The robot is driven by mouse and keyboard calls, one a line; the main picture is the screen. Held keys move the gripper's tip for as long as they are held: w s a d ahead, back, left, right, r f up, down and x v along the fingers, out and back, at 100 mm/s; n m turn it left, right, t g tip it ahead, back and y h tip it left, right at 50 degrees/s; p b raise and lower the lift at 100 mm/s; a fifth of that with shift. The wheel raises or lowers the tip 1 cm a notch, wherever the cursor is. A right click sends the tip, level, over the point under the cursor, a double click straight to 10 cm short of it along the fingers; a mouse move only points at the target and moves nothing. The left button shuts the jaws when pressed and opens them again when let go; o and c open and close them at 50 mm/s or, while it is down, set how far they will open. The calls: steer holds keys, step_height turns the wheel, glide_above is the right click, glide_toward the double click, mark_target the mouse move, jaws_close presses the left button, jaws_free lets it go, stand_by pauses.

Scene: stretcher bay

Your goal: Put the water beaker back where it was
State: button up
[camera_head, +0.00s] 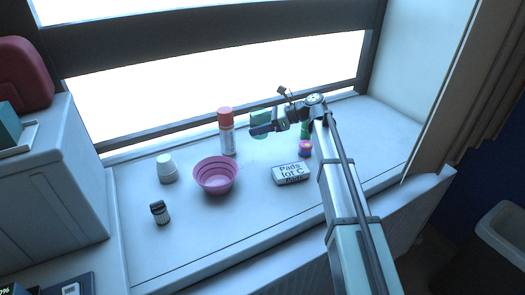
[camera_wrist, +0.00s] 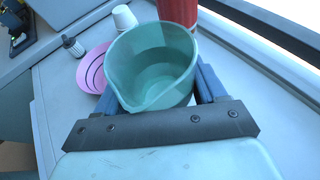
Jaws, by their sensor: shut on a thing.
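The water beaker is a translucent teal cup with a pouring lip; it shows in the head view (camera_head: 259,118) and large in the wrist view (camera_wrist: 148,75). My gripper (camera_head: 263,129) is shut on it, with a blue finger on either side in the wrist view (camera_wrist: 155,90). The beaker appears held near the window, just right of the red-capped bottle (camera_head: 227,140). I look down into it from the wrist; its base is hidden, so I cannot tell whether it touches the sill.
The white sill (camera_head: 270,215) holds a pink bowl (camera_head: 216,188), a white cup (camera_head: 167,169), a small dark-capped bottle (camera_head: 161,213), a "Pads lot C" box (camera_head: 291,174) and a purple-and-green item (camera_head: 305,149). The sill's front strip and right end are clear.

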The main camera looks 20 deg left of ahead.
steer(key=w+f+m+t, duration=0.2)
steer(key=w+m+t, duration=0.25)
steer(key=w, duration=0.35)
steer(key=shift+t, duration=0.35)
steer(key=shift+s+f, duration=0.15)
steer(key=shift+f, duration=4.55)
steer(key=shift+f, duration=0.1)
steer(key=o, duration=1.1)
steer(key=shift+o, duration=0.2)
steer(key=shift+d, duration=0.2)
steer(key=v, duration=1.1)
steer(key=shift+d+r, duration=0.25)
steer(key=shift+d, duration=0.05)
